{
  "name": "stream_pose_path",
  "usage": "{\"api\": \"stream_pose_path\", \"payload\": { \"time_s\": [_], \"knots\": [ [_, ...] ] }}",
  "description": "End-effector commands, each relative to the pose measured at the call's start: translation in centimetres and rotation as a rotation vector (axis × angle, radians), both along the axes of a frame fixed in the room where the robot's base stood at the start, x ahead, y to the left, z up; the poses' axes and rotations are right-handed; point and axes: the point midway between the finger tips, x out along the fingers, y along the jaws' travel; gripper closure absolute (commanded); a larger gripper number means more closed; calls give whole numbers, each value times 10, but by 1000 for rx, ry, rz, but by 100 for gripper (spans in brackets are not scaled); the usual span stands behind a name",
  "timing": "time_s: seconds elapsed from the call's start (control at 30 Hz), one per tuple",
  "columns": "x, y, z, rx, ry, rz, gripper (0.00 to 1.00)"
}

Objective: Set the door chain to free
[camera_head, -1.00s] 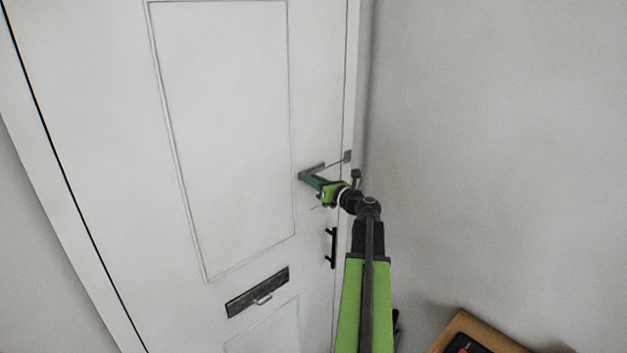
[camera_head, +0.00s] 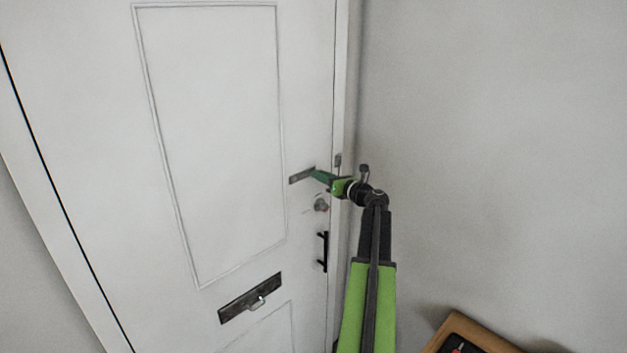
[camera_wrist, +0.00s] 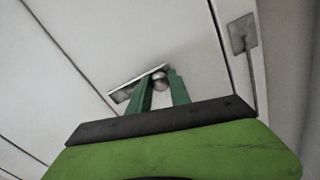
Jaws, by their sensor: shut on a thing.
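The door chain's track plate (camera_head: 299,176) is a short grey strip on the white door, near its right edge. In the wrist view the track (camera_wrist: 122,95) slants up to the right. A round metal knob, the chain's end (camera_wrist: 160,82), sits between my gripper's two green fingers at the track's right end. My gripper (camera_head: 317,174) is shut on this knob. Whether the knob is still in the track's slot cannot be told. The chain's anchor plate (camera_head: 338,160) is on the door frame to the right. In the wrist view the chain (camera_wrist: 253,88) hangs from the anchor plate (camera_wrist: 242,34).
A round lock knob (camera_head: 321,205) and a black pull handle (camera_head: 323,252) are below the track. A letter plate (camera_head: 250,298) is lower on the door. A bare wall stands to the right. A wooden table corner (camera_head: 455,332) shows at bottom right.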

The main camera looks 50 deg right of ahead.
Motion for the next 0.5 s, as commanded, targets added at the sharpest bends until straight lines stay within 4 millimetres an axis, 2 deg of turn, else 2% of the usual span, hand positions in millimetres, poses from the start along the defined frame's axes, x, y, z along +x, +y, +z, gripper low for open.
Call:
{"api": "stream_pose_path", "payload": {
  "time_s": [0.23,0.27,0.4,0.5],
  "knots": [
    [-2,-4,1,2,-4,-13,100],
    [-2,-5,1,2,-4,-13,72],
    [-1,-4,1,2,-3,-12,54],
    [-1,-4,1,2,-2,-11,54]
  ]
}}
